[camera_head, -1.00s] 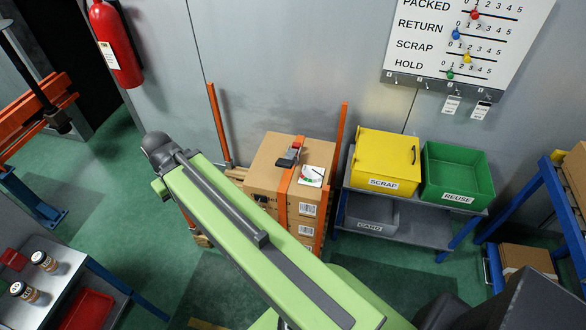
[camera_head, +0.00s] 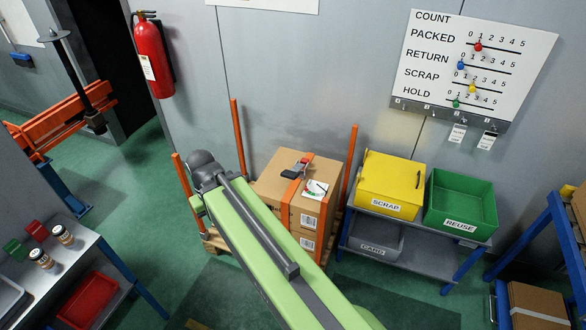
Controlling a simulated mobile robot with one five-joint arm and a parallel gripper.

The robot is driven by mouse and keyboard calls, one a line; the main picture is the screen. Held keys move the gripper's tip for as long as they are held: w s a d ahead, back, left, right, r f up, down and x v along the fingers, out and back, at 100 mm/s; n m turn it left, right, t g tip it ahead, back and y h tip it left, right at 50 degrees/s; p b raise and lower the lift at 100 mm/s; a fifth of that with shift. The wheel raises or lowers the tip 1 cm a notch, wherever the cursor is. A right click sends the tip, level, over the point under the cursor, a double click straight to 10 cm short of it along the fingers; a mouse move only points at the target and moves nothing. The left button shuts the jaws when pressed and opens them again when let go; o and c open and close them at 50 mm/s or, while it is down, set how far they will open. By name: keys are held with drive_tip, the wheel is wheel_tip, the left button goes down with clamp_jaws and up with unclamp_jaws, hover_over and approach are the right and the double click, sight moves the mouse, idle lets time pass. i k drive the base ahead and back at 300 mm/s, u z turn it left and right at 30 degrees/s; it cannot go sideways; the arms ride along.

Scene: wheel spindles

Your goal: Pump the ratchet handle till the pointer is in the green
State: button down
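The ratchet (camera_head: 298,168), with a red and dark handle, sits on an orange strap (camera_head: 290,192) over the top of a cardboard box (camera_head: 268,182). A white gauge card (camera_head: 315,190) with a coloured arc lies beside it on the box top; the pointer is too small to read for certain. My green arm crosses the middle of the view, its far end left of the box. My gripper is not visible; the arm hides the lower left of the box.
Orange posts (camera_head: 350,165) stand around the box's pallet (camera_head: 215,243). A yellow SCRAP bin (camera_head: 390,182) and a green REUSE bin (camera_head: 460,205) stand on a shelf to the right. A table with jars (camera_head: 62,234) is at left. Green floor lies between.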

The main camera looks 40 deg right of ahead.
sight(292, 173)
drive_tip(key=z, duration=0.1)
drive_tip(key=i, duration=0.95)
drive_tip(key=u, duration=0.1)
